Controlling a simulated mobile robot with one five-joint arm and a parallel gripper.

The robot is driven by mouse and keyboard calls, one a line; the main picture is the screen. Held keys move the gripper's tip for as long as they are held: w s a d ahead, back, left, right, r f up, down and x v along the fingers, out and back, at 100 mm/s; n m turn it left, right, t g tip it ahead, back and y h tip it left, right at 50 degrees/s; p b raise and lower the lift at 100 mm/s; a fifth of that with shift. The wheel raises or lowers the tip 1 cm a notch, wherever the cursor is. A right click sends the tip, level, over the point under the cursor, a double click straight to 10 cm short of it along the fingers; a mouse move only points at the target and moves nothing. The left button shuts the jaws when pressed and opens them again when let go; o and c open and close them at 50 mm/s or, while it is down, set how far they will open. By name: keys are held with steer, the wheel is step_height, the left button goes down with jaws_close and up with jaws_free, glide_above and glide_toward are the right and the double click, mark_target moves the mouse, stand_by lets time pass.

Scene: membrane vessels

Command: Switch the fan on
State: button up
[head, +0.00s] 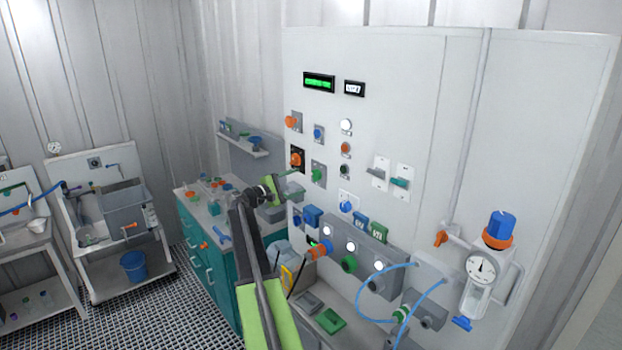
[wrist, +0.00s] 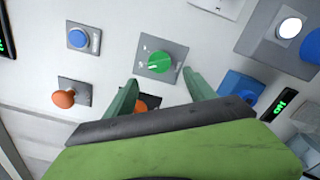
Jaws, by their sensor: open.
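A green rotary knob (head: 318,174) on a grey square plate is on the white wall panel. It also shows in the wrist view (wrist: 160,62), with a pale pointer line and markings too small to read. I cannot tell from any label which control belongs to the fan. My gripper (head: 297,181) is left of the green knob in the head view. In the wrist view my gripper (wrist: 160,82) is open and empty, its two green fingers pointing at the panel on either side of the knob's lower edge. Contact with the knob is not visible.
An orange knob (head: 297,159) on a black plate is close to the gripper and partly hidden in the wrist view. A blue button (wrist: 78,39) and an orange button (wrist: 63,98) are nearby. Blue boxes (head: 312,215) and a grey ledge with hoses lie below.

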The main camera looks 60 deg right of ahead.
mark_target(315, 175)
steer(key=x, duration=0.7)
steer(key=c, duration=1.4)
